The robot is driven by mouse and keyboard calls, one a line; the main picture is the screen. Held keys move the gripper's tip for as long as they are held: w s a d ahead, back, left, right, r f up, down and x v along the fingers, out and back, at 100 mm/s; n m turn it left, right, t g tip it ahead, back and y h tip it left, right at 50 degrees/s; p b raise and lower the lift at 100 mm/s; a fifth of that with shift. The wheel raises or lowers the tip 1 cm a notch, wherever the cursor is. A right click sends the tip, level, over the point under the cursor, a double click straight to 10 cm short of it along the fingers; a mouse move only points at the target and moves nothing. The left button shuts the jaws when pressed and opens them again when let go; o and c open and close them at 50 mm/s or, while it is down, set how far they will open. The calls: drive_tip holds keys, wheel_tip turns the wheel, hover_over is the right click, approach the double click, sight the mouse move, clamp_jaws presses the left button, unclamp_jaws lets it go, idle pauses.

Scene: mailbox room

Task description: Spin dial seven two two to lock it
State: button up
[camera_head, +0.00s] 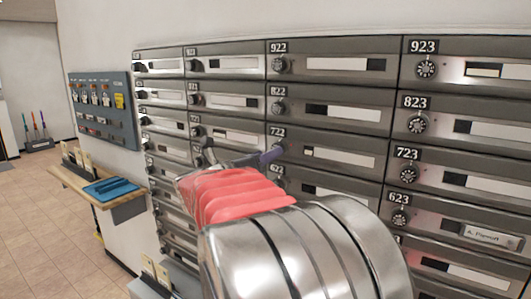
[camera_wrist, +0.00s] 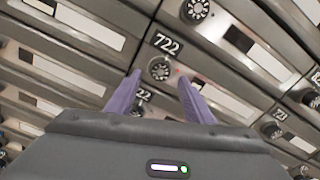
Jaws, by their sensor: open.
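The mailbox labelled 722 (camera_head: 340,158) is in the middle of the wall of boxes in the head view. Its round dial (camera_wrist: 160,69) shows in the wrist view, just below the 722 label, with a small red spot to its right. My gripper (camera_wrist: 158,82) has its two purple fingers spread open, one at the left and one at the right of the dial's lower side. In the head view my gripper (camera_head: 240,157) reaches toward the 722 dial, and my arm hides part of the boxes below. I cannot tell whether the fingers touch anything.
Neighbouring boxes carry similar dials, such as the 822 dial (camera_head: 278,108) above and the 723 dial (camera_head: 405,175) at the right. A blue-grey key board (camera_head: 104,108) hangs at the left, above a wooden shelf (camera_head: 80,183) with a blue item.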

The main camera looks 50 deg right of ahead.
drive_tip(key=shift+w+d, duration=0.15)
drive_tip(key=shift+d, duration=1.9)
drive_tip(key=c, duration=1)
drive_tip(key=shift+a, duration=0.1)
drive_tip(key=shift+c, duration=0.2)
drive_tip(key=shift+m, duration=0.4)
